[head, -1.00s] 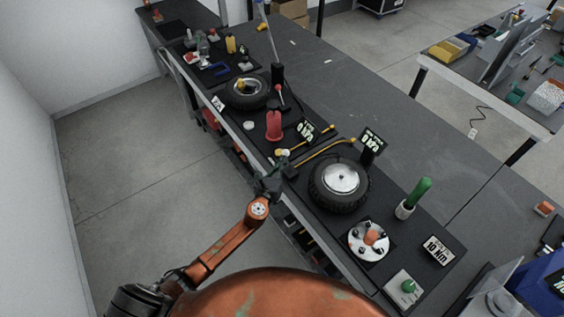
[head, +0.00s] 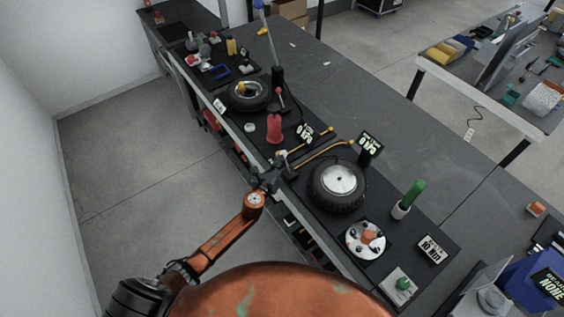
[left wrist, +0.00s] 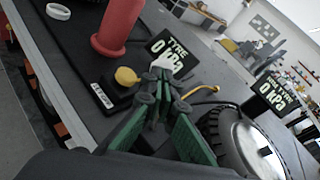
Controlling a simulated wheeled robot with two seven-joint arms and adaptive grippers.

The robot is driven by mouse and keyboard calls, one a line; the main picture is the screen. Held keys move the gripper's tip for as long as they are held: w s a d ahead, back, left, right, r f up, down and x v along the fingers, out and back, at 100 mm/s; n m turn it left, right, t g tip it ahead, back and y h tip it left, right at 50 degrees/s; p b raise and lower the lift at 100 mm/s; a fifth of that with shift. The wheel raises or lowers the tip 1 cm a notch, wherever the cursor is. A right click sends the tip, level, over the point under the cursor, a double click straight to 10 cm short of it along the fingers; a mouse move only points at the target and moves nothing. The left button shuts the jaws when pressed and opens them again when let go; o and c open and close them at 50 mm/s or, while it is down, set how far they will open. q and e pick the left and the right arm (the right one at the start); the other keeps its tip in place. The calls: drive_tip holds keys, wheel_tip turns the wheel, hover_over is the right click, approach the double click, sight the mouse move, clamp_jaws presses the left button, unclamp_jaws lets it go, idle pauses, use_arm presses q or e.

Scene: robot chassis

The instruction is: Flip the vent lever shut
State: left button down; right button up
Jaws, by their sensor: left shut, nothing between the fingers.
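My left gripper (head: 277,163) reaches in over the front edge of the workbench, fingers closed together and empty. In the left wrist view its green fingers (left wrist: 163,82) meet at the tips, close to a white piece (left wrist: 161,63) and a yellow knob (left wrist: 126,76) on a small dark block. This yellow-knobbed fitting looks like the vent lever; its exact tilt is unclear, and I cannot tell whether the fingertips touch it. A yellow hose (head: 323,151) runs from there towards a black tyre (head: 338,187). A tyre display (left wrist: 171,52) behind reads 0 kPa. My right gripper is not in view.
A red cylinder (head: 274,129) stands just beyond the gripper, with another tyre (head: 248,95) farther along. A second 0 kPa display (head: 370,145) stands beside the near tyre. A green-handled tool (head: 410,196) stands to the right. The floor in front of the bench is clear.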

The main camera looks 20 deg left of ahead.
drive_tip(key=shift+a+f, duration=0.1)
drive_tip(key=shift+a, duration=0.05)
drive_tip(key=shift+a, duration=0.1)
